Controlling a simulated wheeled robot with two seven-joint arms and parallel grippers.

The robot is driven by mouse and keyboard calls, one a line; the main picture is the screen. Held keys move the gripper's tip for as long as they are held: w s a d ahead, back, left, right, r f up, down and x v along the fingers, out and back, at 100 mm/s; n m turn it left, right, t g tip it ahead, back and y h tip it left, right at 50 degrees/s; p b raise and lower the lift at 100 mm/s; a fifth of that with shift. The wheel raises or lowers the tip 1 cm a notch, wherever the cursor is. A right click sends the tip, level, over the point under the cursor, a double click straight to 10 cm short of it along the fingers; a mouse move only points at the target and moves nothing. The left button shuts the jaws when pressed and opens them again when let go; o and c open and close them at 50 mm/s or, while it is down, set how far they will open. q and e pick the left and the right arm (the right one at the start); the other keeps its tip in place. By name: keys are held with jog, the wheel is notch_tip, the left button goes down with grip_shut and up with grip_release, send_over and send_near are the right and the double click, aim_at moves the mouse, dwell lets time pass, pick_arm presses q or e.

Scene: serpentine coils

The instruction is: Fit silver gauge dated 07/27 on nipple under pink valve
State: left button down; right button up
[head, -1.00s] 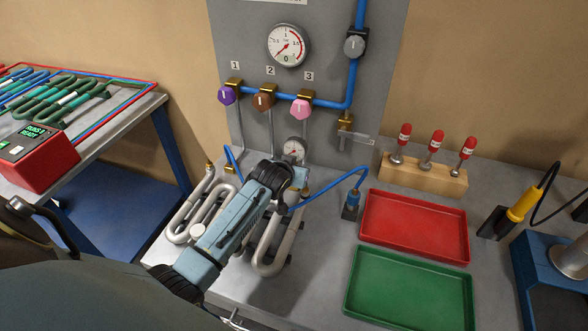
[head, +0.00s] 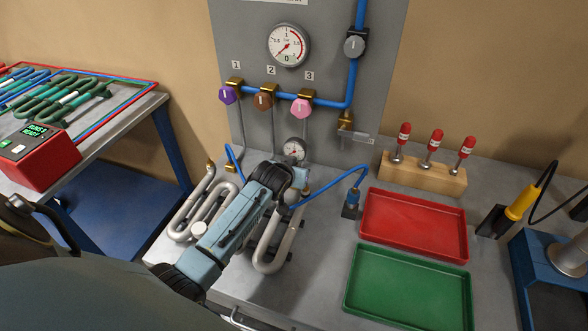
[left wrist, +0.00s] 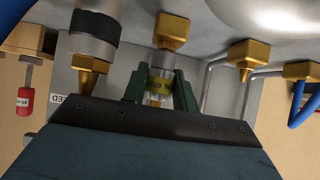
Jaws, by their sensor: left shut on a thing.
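My left gripper (head: 290,172) reaches in under the panel, below the pink valve (head: 301,107) marked 3. My right gripper is not in view.
Purple (head: 227,95) and brown (head: 263,101) valves sit left of the pink one. Silver coils (head: 180,222) lie under my left arm. A blue hose (head: 340,180) runs close to the gripper. Red (head: 415,252) and green (head: 350,305) trays lie to the right.

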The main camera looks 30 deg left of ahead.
pick_arm(q)
jog(key=shift+s+f, duration=0.25)
jog(key=shift+f, duration=0.3)
jog(key=c, duration=1)
grip_release()
jog(key=shift+s+d+r, duration=0.1)
jog(key=shift+s+r, duration=0.2)
jog(key=shift+r, duration=0.05)
jog(key=p+v, duration=0.1)
jog(key=v, duration=1.1)
jog(key=shift+r+p, duration=0.4)
jog(key=shift+r, duration=0.15)
